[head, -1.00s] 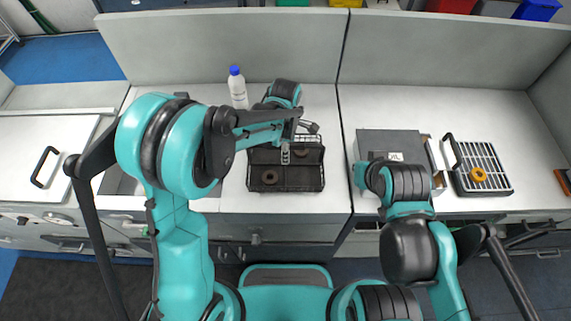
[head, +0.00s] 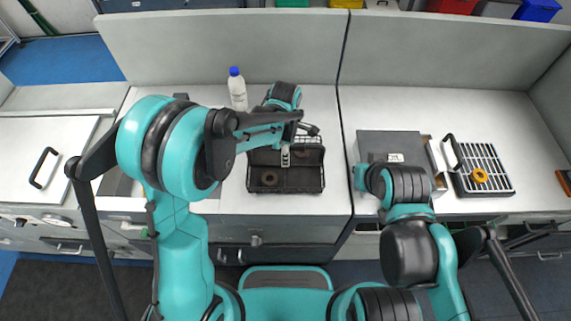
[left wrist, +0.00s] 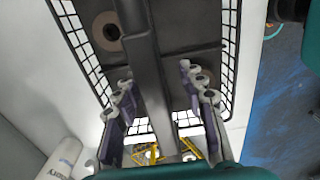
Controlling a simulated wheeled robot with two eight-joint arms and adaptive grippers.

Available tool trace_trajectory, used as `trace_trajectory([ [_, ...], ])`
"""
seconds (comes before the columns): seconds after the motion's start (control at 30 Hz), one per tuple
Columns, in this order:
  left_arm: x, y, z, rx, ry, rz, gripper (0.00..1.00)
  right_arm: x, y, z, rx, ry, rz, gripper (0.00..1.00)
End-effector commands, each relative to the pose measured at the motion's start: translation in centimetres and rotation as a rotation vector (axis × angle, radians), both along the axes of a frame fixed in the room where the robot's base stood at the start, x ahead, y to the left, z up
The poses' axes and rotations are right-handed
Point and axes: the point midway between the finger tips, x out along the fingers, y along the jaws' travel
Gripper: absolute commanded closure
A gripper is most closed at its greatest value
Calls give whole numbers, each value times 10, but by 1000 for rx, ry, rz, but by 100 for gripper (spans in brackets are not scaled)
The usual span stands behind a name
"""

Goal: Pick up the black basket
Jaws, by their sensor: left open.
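The black basket (head: 310,179) stands on the white counter in the middle of the head view, with wire sides and a dark floor. In the left wrist view the basket (left wrist: 190,45) fills the upper middle, and its grey handle bar (left wrist: 143,60) runs between my fingers. My left gripper (left wrist: 157,82) is open, with one finger on each side of the handle. I cannot tell whether either finger touches it. A round brown ring-shaped item (head: 269,178) lies in the basket. My left arm partly covers the basket's back in the head view. My right gripper is not visible.
A white bottle with a blue cap (head: 238,90) stands behind the basket to the left. A grey box (head: 390,146) and a slotted tray with a handle and an orange ring (head: 480,175) sit to the right. A grey partition (head: 230,45) stands behind.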

Motion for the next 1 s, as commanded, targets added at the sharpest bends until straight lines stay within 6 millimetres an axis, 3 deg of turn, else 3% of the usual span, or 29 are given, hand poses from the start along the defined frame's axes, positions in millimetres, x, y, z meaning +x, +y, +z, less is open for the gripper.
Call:
trace_trajectory([
  [0.1, 0, 0, 0, 0, 0, 0, 60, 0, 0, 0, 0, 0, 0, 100],
  [0.27, 0, 0, 0, 0, 0, 0, 99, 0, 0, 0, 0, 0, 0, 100],
  [0.77, 0, 0, 1, 0, 0, 0, 100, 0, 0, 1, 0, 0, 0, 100],
  [1.0, 0, 0, 12, 0, 0, 0, 100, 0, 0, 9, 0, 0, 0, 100],
])
